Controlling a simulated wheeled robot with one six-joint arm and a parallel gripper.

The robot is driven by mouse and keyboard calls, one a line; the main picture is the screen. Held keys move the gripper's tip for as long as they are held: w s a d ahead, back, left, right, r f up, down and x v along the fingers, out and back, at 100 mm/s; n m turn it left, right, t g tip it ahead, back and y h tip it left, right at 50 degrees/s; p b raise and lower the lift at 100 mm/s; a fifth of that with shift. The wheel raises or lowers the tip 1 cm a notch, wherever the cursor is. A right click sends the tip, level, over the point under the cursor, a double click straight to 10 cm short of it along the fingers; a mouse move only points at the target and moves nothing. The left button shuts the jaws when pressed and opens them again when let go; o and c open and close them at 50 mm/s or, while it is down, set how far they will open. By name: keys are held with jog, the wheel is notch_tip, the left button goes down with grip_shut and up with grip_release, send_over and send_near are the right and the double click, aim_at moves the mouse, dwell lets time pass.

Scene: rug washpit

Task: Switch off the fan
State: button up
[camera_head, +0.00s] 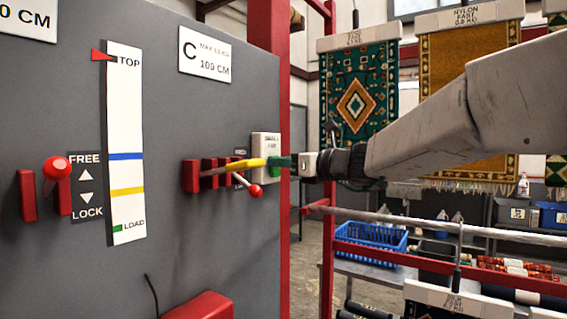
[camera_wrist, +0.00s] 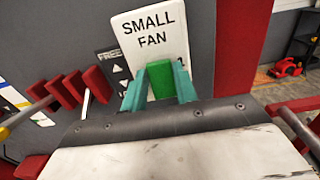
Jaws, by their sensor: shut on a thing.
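The white switch plate (camera_wrist: 150,32) reads "SMALL FAN" in the wrist view and has a green switch (camera_wrist: 160,80) at its lower middle. In the head view the plate (camera_head: 265,145) sits near the right edge of the grey panel. My gripper (camera_wrist: 158,84) has its teal fingers on either side of the green switch, shut on it. In the head view my gripper (camera_head: 283,162) reaches the plate from the right. The tips partly hide the switch. A red machine (camera_wrist: 287,68) stands on the floor at right; I cannot tell if it is the fan.
A red-knobbed lever (camera_head: 254,190) and a yellow handle (camera_head: 245,164) stick out beside the plate. Another red-knobbed lever (camera_head: 57,168) is at the left. A red post (camera_head: 268,60) borders the panel. A blue basket (camera_head: 370,242) stands on a table behind.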

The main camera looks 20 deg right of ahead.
jog(key=shift+s+f+t+y, duration=0.1)
jog(key=shift+f+t+y, duration=0.15)
jog(key=shift+t+y, duration=0.4)
jog(key=shift+f+t+y, duration=0.25)
jog(key=shift+t+y, duration=0.2)
jog(key=shift+t, duration=0.3)
jog(key=o, duration=1)
jog(key=shift+s+d, duration=0.1)
jog(key=shift+d, duration=0.05)
jog(key=v, duration=0.7)
jog(key=shift+s+d+f, duration=0.15)
jog(key=shift+s, duration=0.05)
